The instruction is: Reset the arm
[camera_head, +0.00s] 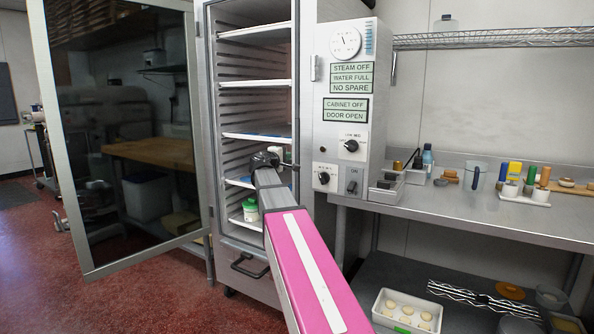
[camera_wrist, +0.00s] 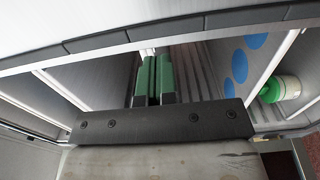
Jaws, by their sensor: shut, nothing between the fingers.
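My arm reaches from the lower front toward the open tall steel cabinet (camera_head: 230,236). My gripper (camera_head: 266,160) is at the cabinet's opening, level with its middle shelves. In the wrist view its green fingers (camera_wrist: 153,65) lie close together, shut, with nothing seen between them. A white jar with a green lid (camera_head: 251,210) stands on a low shelf of the cabinet. The jar also shows at the right in the wrist view (camera_wrist: 287,88), apart from the fingers. Part of the cabinet's inside is hidden behind my arm.
The glass cabinet door (camera_head: 120,140) stands wide open to the left. A control panel (camera_head: 345,110) is right of the opening. A steel counter (camera_head: 470,214) with bottles and small containers runs along the right. Below it sits a white tray (camera_head: 380,318) of dough pieces.

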